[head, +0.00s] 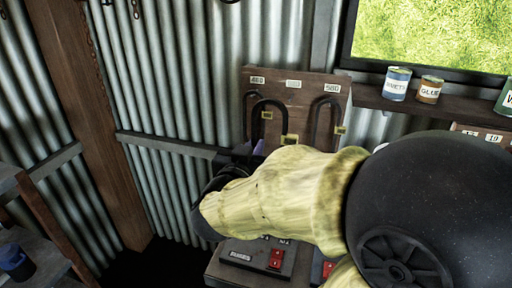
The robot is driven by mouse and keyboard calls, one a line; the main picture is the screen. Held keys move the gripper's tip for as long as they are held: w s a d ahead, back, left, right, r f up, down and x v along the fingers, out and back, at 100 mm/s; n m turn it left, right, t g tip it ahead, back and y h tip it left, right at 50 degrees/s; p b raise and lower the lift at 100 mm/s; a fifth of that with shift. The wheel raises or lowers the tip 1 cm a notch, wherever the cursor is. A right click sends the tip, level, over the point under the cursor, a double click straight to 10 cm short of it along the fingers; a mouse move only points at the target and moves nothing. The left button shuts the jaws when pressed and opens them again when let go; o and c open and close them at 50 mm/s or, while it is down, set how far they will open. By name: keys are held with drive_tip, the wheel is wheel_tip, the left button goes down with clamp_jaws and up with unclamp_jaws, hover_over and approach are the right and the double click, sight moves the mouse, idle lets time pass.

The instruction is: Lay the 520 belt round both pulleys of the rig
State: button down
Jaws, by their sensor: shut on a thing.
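A wooden board (310,100) on the back wall carries labels; the left reads about 460, the right 580, the middle is too small to read. A black belt loop (268,103) with a yellow tag stands in front of the board, between left and middle labels; I take it for the 520 belt. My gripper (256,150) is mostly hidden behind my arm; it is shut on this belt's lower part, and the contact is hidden. Other belts hang at the left (246,112) and right (324,115). No pulley of the rig can be made out.
Below my arm is a dark box (250,255) with a red switch (276,258). A shelf (400,103) at right holds a blue can (396,84) and a glue can (430,90). A wooden post (95,120) and shelving (35,230) stand at left.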

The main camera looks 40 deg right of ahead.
drive_tip(key=shift+b+v, duration=0.35)
drive_tip(key=shift+v, duration=1.1)
